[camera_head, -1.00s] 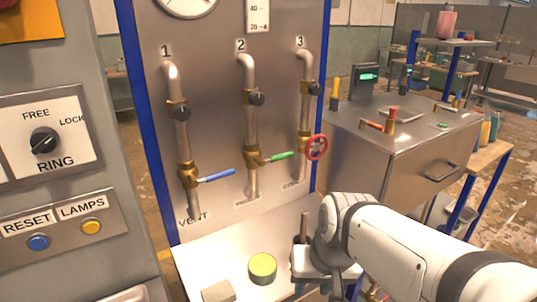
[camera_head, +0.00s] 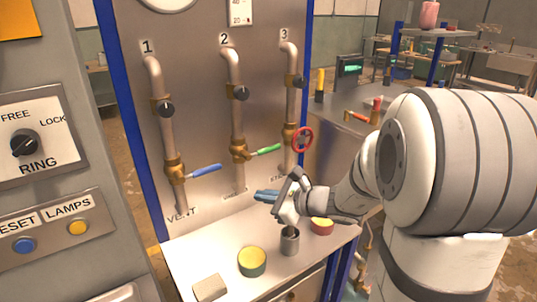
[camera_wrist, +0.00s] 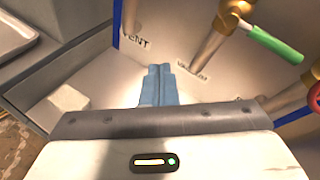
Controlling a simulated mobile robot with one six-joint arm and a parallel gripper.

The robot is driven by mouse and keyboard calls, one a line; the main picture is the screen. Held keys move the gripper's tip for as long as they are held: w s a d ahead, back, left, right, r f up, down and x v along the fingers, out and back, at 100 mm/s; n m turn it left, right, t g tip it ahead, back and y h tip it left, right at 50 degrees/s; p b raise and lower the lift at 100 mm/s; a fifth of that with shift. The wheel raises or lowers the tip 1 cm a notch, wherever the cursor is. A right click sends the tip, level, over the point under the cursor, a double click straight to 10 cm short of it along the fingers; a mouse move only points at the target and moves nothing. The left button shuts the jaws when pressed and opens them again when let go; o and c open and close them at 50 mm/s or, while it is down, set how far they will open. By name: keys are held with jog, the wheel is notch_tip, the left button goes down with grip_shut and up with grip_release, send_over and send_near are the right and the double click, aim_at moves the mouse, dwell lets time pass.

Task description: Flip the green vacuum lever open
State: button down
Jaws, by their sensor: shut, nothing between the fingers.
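The green lever (camera_head: 265,151) sticks out to the right from the brass valve (camera_head: 239,150) on pipe 2, tilted slightly upward. In the wrist view the green lever (camera_wrist: 272,43) is at the upper right. My gripper (camera_head: 264,195) is in front of the panel, below the green lever and apart from it. Its blue fingers (camera_wrist: 158,85) are together and empty, pointing toward the panel's lower part in the wrist view.
A blue lever (camera_head: 206,170) is on pipe 1 at the left, and a red handwheel (camera_head: 302,139) is on pipe 3 at the right. A yellow-topped round block (camera_head: 252,262), a grey cup (camera_head: 290,240) and a beige block (camera_head: 210,288) stand on the white shelf below.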

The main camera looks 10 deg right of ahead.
aim_at(268, 150)
jog(key=w+d+f+m+t+h, duration=0.1)
jog(key=w+d+m+t+h, duration=0.2)
jog(key=w+d+m+t, duration=0.2)
jog(key=w+d+m, duration=0.2)
jog(key=d+m, duration=0.2)
jog(key=shift+d+h, duration=0.2)
jog(key=shift+h, duration=0.2)
jog(key=shift+w, duration=0.15)
jog(key=w+a+r+p, duration=0.2)
jog(key=w+a+p, duration=0.1)
jog(key=w, duration=0.5)
jog(key=shift+a+r+p, duration=0.2)
jog(key=shift+a+p, duration=0.15)
jog(key=shift+p, duration=0.55)
jog(key=shift+d, duration=0.1)
